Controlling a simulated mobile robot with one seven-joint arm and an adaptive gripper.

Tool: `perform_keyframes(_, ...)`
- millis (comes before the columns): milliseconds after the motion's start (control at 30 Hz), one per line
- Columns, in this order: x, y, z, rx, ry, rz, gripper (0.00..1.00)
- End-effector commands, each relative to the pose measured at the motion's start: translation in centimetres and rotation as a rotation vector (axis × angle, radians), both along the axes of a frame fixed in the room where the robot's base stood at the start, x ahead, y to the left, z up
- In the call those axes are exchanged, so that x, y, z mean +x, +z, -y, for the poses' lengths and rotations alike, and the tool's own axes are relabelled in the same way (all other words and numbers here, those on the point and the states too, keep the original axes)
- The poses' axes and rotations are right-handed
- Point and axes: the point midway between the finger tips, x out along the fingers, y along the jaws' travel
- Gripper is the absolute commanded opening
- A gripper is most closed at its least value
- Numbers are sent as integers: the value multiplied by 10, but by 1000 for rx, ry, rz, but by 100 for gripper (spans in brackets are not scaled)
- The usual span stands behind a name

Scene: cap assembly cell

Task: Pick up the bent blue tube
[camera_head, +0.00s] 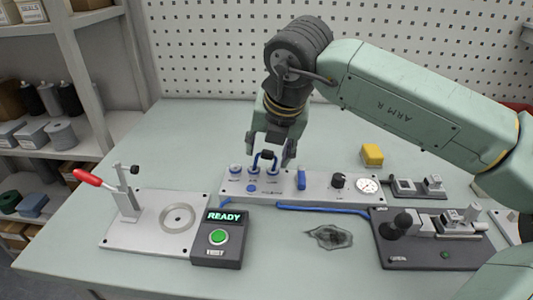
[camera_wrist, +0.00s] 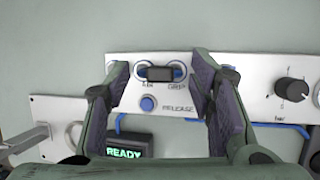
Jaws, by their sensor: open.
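The bent blue tube (camera_head: 257,159) stands as a small arch on the front of the grey control panel (camera_head: 318,192), with a black middle piece. Its ends meet two of the round blue ports. In the wrist view the tube (camera_wrist: 181,73) shows from above, mostly covered by its black middle. My gripper (camera_head: 269,163) is open and points down, with one finger on each side of the tube. In the wrist view the fingers of my gripper (camera_wrist: 160,80) flank the tube with a gap on both sides. I cannot tell exactly how high the fingertips are.
A box reading READY (camera_head: 217,240) with a green button stands in front. A red-handled clamp fixture (camera_head: 150,225) is at left. A blue hose (camera_head: 320,209) lies before the panel. A yellow block (camera_head: 372,154) and a dark fixture (camera_head: 430,250) are at right. The back left table is clear.

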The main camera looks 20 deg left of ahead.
Motion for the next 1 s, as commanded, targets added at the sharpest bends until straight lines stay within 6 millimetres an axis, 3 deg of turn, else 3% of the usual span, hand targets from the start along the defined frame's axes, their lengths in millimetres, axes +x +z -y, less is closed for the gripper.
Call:
perform_keyframes(133, 4, -12, -4, 0, 1, 0, 49)
perform_keyframes(367, 5, -13, -4, 0, 0, 1, 49)
perform_keyframes(800, 4, -13, -4, 0, 0, 1, 20)
perform_keyframes(1000, 4, -13, -4, 0, 0, 1, 20)
